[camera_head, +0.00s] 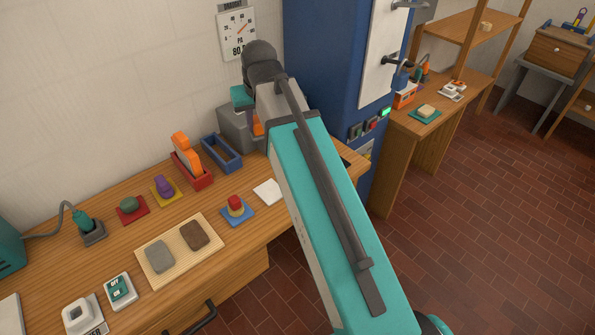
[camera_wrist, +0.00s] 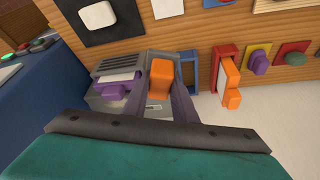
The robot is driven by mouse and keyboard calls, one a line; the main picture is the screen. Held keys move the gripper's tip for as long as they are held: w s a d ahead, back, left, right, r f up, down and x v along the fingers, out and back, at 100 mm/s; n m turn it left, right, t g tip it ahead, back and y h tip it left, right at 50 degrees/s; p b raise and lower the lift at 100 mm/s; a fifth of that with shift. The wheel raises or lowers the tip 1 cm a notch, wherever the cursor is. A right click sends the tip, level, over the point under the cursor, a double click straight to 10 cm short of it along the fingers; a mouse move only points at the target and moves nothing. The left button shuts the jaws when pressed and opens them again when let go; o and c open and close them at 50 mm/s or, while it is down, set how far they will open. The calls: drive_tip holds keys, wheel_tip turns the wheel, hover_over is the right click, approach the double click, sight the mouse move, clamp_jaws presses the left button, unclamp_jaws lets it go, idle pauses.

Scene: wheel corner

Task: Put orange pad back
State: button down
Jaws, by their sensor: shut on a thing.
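My gripper (camera_wrist: 160,88) is shut on the orange pad (camera_wrist: 160,77), a small orange block between its two fingers in the wrist view. A sliver of the pad (camera_head: 258,127) shows beside my arm in the head view. The pad is over or at a grey box (camera_head: 234,131) by the wall; I cannot tell whether it touches the box. My arm hides most of the gripper in the head view. A second orange piece (camera_head: 182,148) stands in a red holder (camera_head: 196,181), left of an empty-looking blue holder (camera_head: 232,163).
A purple piece (camera_wrist: 110,90) sits at a grey unit beside my gripper in the wrist view. Purple and green knobs on pads (camera_head: 164,187) (camera_head: 129,205) and a wooden board (camera_head: 178,250) occupy the bench. A blue cabinet (camera_head: 318,70) stands close to the right.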

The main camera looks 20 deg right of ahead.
drive_tip(key=s+d+f, duration=0.1)
drive_tip(key=s+f, duration=0.4)
drive_tip(key=f, duration=0.1)
drive_tip(key=shift+s+d+f, duration=0.15)
drive_tip(key=shift+d, duration=0.1)
idle(0.3)
